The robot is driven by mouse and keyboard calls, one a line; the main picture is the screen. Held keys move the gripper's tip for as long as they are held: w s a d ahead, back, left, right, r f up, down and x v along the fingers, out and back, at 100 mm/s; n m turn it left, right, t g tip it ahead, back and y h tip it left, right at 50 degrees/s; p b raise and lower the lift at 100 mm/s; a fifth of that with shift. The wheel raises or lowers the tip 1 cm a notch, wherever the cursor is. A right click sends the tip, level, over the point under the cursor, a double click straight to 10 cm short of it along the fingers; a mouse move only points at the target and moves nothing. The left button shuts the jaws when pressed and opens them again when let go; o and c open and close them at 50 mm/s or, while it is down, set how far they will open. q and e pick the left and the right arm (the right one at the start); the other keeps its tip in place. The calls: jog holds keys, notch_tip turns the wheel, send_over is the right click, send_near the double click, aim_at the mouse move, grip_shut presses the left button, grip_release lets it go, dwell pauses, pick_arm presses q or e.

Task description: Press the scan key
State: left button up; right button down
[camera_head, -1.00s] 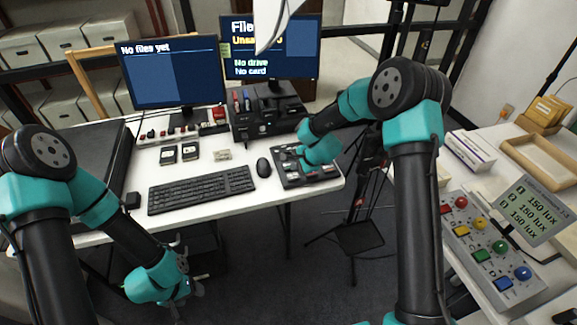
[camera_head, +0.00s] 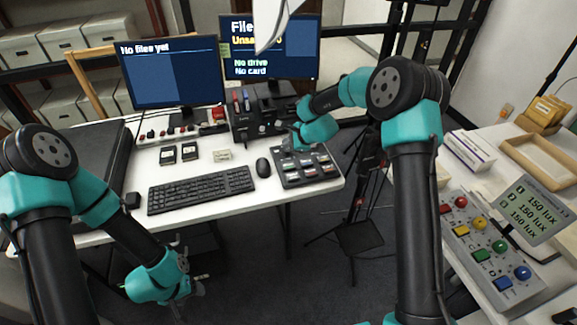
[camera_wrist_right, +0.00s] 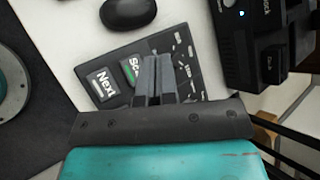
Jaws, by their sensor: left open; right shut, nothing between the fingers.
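The key pad (camera_head: 322,180) is a dark panel with several keys, on the white desk right of the mouse. In the right wrist view it (camera_wrist_right: 107,57) shows a grey key marked "Next" (camera_wrist_right: 102,84) and a green key (camera_wrist_right: 128,70), whose label begins "Sc" and is partly hidden by my fingers. My right gripper (camera_wrist_right: 158,65) is shut and empty, its fingers over the pad just beside the green key; I cannot tell whether they touch. In the head view my right gripper (camera_head: 290,146) is at the pad's far left edge. My left gripper (camera_head: 188,272) is open, low in front of the desk.
A mouse (camera_head: 263,167) and keyboard (camera_head: 202,190) lie left of the pad. A black dock (camera_head: 262,112) stands behind it. Two monitors stand at the back; the left monitor (camera_head: 170,75) reads "No files yet". A side table at right holds a colored button panel (camera_head: 487,240).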

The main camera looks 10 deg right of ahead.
aim_at(288, 166)
jog(key=shift+f, duration=3.95)
jog(key=shift+f, duration=0.1)
jog(key=shift+f, duration=0.3)
jog(key=shift+f, duration=0.5)
jog(key=shift+r, duration=0.9)
jog(key=shift+r, duration=0.1)
jog(key=shift+r, duration=2.45)
